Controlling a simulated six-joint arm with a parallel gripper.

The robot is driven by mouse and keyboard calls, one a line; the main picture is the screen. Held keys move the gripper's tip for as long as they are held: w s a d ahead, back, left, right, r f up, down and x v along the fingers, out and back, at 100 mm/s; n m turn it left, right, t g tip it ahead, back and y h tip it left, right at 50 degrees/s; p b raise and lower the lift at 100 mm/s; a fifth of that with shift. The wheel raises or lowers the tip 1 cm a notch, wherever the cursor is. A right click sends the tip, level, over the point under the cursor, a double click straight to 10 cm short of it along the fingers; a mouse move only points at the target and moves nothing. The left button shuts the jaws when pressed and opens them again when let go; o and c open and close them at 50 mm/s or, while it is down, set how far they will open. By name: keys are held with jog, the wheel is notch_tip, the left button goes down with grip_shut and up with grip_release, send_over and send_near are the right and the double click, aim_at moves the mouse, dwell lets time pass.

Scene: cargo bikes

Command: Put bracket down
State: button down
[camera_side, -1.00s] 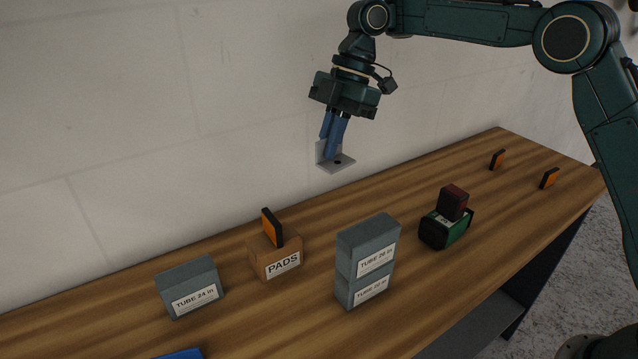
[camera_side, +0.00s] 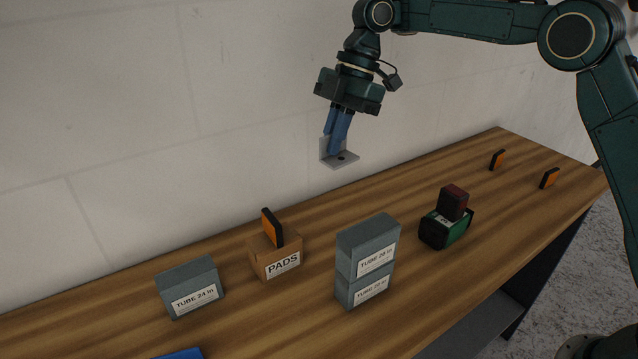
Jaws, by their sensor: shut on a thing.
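A grey L-shaped metal bracket (camera_side: 341,160) with a dark hole in its flat leg hangs in the air above the back part of the wooden bench (camera_side: 300,218). My gripper (camera_side: 337,140) points down with its blue fingers shut on the bracket's upright leg. The fingers hide part of that leg. The bracket is clear of the bench and of all the boxes.
A PADS box (camera_side: 276,262) carries an orange-black reflector (camera_side: 272,228). Left is a TUBE 24 in box (camera_side: 190,286); right, two stacked tube boxes (camera_side: 367,260). A green box (camera_side: 446,230) bears a dark red block (camera_side: 453,203). Orange pieces (camera_side: 497,160) stand far right. Bench below the bracket is free.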

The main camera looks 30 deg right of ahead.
jog(key=s+d+r+m+t+h, duration=0.15)
jog(key=d+m, duration=0.35)
jog(key=d, duration=0.6)
jog(key=s+d+r+m+t, duration=0.15)
jog(key=d+m, duration=0.35)
jog(key=d, duration=0.5)
jog(key=s+d+f+m+t+h, duration=0.2)
jog(key=s+d+m, duration=0.7)
jog(key=s+d, duration=0.6)
jog(key=shift+d+f+h, duration=0.45)
jog(key=shift+d+h, duration=0.1)
jog(key=shift+d, duration=0.05)
jog(key=shift+f, duration=0.1)
notch_tip(320, 180, down, 16)
jog(key=shift+w, duration=0.1)
jog(key=shift+f, duration=0.1)
jog(key=shift+f, duration=1.8)
